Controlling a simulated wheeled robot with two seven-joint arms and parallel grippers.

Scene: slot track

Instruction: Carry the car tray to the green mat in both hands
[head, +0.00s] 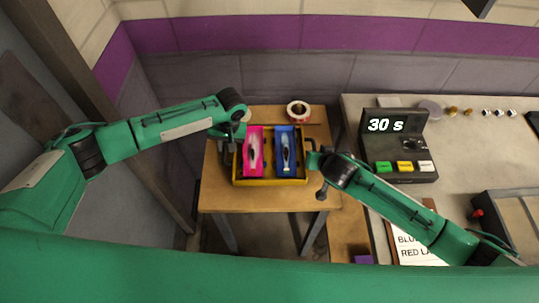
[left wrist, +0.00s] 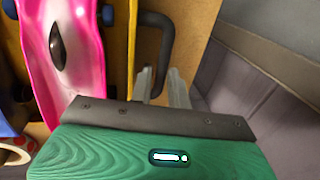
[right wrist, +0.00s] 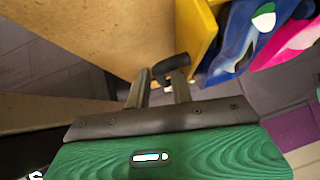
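The car tray (head: 270,182), dark with a yellow rim, sits level over a small wooden table in the head view. It holds a pink car (head: 253,160) at left and a blue car (head: 286,158) at right. Whether the tray touches the table is hard to tell. No green mat shows.
The wooden table (head: 225,190) has a red-and-white roll (head: 297,112) behind the tray. A grey counter (head: 460,150) stands at right with a timer box (head: 398,150) reading 30 s. A low wooden surface (head: 348,225) with a purple block (head: 362,259) lies between them.

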